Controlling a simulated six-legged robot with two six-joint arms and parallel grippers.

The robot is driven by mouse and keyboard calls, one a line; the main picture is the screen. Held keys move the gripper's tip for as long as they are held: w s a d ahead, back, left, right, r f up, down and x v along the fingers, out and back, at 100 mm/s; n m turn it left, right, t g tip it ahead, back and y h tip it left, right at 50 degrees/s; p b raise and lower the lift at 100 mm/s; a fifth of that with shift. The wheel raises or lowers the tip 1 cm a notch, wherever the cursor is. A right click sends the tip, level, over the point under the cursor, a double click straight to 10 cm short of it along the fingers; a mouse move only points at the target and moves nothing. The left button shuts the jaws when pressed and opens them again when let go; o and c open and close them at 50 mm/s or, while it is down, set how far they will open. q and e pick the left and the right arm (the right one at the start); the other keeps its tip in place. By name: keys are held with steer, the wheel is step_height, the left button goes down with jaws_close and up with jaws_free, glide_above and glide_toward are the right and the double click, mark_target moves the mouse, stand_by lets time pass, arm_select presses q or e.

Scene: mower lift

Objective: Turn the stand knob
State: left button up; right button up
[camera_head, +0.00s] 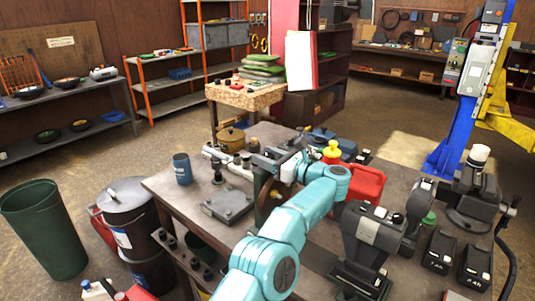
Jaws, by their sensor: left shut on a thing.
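My teal left arm reaches in from the bottom over the workbench (160,184). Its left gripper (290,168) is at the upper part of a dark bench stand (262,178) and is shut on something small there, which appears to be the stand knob. The knob is mostly hidden by the gripper and wrist. A brownish disc shows below the gripper, partly behind the arm. A flat dark metal plate (228,205) lies to the left of the stand. My right gripper is not in view.
A blue can (182,169) stands at the bench's left edge. Dark power tools (367,240) and a vise (472,200) crowd the right side.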

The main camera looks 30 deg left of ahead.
arm_select(q)
steer(key=shift+a, duration=0.1)
steer(key=o, duration=0.9)
steer(key=shift+a, duration=0.1)
steer(key=shift+o, duration=0.2)
